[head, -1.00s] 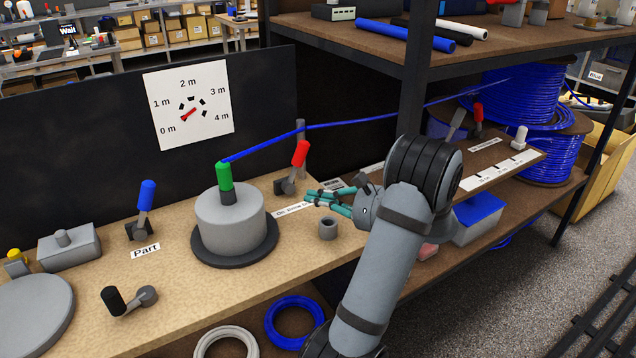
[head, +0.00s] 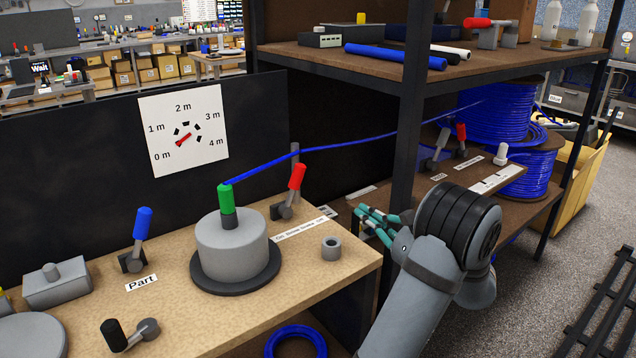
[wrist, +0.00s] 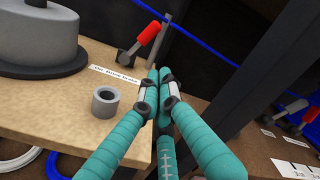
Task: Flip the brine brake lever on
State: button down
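A lever with a red handle (head: 297,177) stands tilted on a dark base at the bench's back right corner. It also shows in the wrist view (wrist: 147,37). A printed label (head: 301,229) lies in front of it; it seems to mention brine, but the small print is not clear. My gripper (head: 362,217) is in front of the bench's right end, right of the red lever and not touching it. In the wrist view its teal fingers (wrist: 158,75) meet at the tips with nothing between them. Another red lever (head: 461,138) stands on the right shelf.
A grey ring (head: 331,248) sits near the bench corner, left of my gripper. A dark upright post (head: 411,120) rises behind my gripper. A blue tube (head: 350,146) runs above the bench from the green-topped drum (head: 232,245) to the reels (head: 500,115).

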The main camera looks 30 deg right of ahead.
jog(key=shift+w, duration=0.1)
jog(key=p, duration=0.4)
send_near(293, 190)
jog(key=w+d+r, duration=0.2)
jog(key=w+d, duration=0.2)
jog(key=w, duration=0.4)
